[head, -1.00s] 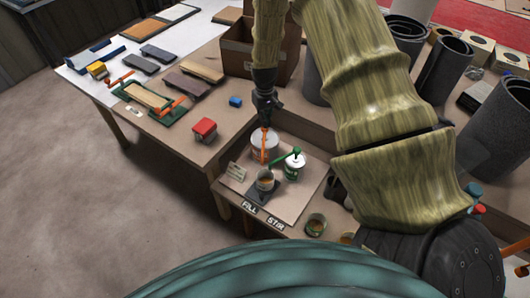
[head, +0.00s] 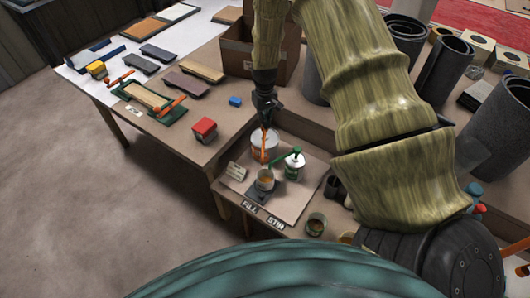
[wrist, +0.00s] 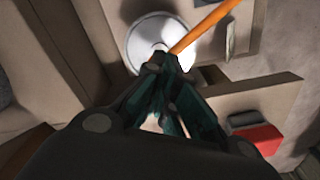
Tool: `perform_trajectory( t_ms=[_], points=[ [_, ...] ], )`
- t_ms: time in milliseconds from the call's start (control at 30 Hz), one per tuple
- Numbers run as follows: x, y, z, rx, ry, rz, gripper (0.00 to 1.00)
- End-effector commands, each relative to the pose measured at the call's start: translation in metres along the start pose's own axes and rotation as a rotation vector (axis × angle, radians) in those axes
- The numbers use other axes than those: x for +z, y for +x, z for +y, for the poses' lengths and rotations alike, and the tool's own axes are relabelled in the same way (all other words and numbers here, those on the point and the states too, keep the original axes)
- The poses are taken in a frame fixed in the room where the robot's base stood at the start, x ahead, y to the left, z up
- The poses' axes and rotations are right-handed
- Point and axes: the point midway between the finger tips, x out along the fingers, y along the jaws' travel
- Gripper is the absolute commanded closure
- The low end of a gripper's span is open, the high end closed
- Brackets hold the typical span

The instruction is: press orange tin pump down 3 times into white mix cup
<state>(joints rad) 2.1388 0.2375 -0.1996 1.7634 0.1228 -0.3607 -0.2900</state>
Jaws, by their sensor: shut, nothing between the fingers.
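The orange pump (head: 264,137) stands on a pale round tin (head: 272,150) at the back of the filling board. In the wrist view its orange spout (wrist: 205,25) runs to the upper right above the tin's white lid (wrist: 140,28). My gripper (head: 265,124) is shut and empty, pointing down at the top of the pump. The fingertips (wrist: 165,60) overlap the pump head, so I cannot tell whether they touch it. The mix cup (head: 265,184) stands in front of the tin on a dark pad (head: 258,197), with amber-brown stuff inside.
A smaller white tin with a green pump (head: 294,162) stands close on the right. A card (head: 236,172) is left of the cup. FILL and STIR labels mark the board's front edge. A red block (head: 205,129) and a cardboard box (head: 238,55) are nearby.

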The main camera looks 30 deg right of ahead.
Motion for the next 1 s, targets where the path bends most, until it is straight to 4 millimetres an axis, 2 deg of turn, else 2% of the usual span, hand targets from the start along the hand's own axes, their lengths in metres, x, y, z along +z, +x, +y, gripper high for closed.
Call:
perform_trajectory(
  t_ms=[1000],
  points=[
    [0.0,0.027,0.0,0.0,0.001,-0.001,1.0]
  ],
)
